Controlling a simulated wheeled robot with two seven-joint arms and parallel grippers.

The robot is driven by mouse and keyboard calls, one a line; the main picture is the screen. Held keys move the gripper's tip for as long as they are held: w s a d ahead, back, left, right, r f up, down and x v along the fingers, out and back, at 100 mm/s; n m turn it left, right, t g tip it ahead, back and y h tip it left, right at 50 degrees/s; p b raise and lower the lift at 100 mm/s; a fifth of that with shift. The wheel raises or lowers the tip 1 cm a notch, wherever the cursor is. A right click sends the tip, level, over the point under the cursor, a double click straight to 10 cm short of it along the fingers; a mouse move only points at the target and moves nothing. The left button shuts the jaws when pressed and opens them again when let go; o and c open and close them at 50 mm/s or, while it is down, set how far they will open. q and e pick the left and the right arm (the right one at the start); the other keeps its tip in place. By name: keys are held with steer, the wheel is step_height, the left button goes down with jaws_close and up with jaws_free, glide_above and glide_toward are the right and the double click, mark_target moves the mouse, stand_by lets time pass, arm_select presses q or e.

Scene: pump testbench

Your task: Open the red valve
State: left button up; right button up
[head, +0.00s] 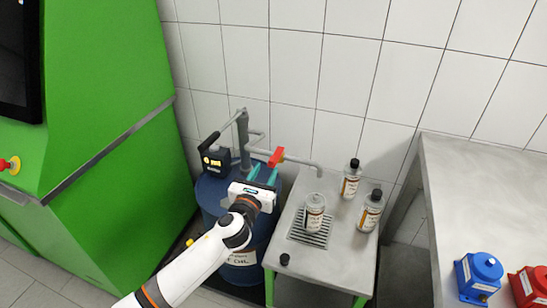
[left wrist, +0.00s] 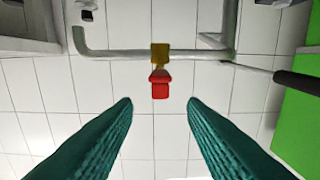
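The red valve handle (head: 276,157) sits on the grey pipe (head: 299,160) above the blue drum (head: 211,192) in the head view. In the left wrist view the red handle (left wrist: 160,84) hangs below a brass valve body (left wrist: 160,54) on the pipe, near the middle. My left gripper (head: 264,173) is just below and left of the handle in the head view. Its teal fingers (left wrist: 160,102) are spread wide, with the handle ahead of and between the tips, apart from both. My right gripper is not in view.
A black pump box (head: 215,160) is left of the pipe. A green cabinet (head: 105,120) stands left.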

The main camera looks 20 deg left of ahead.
mark_target(271, 162)
arm_select(q)
steer(key=w, duration=0.6)
steer(key=shift+w+d, duration=0.1)
steer(key=shift+w, duration=0.2)
jaws_close()
